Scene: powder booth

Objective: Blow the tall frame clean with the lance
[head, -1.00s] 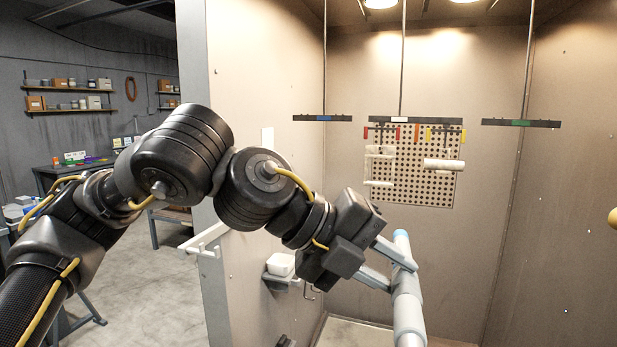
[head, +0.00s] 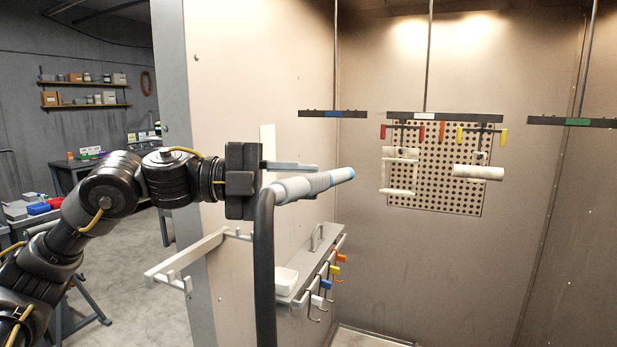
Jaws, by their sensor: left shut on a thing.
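The tall frame (head: 384,172), a pale open rectangle, hangs below the left part of the middle bar, in front of the perforated panel. The lance tip shows left of the frame, with a gap between them in the picture. My right gripper is not in view.
A pale roll (head: 478,172) hangs right of the frame. The middle bar (head: 460,117) carries red, orange and yellow tags; bars with blue (head: 333,114) and green (head: 575,121) labels flank it. A white bracket (head: 190,258) and a shelf with coloured hooks (head: 318,268) stick out below the lance.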

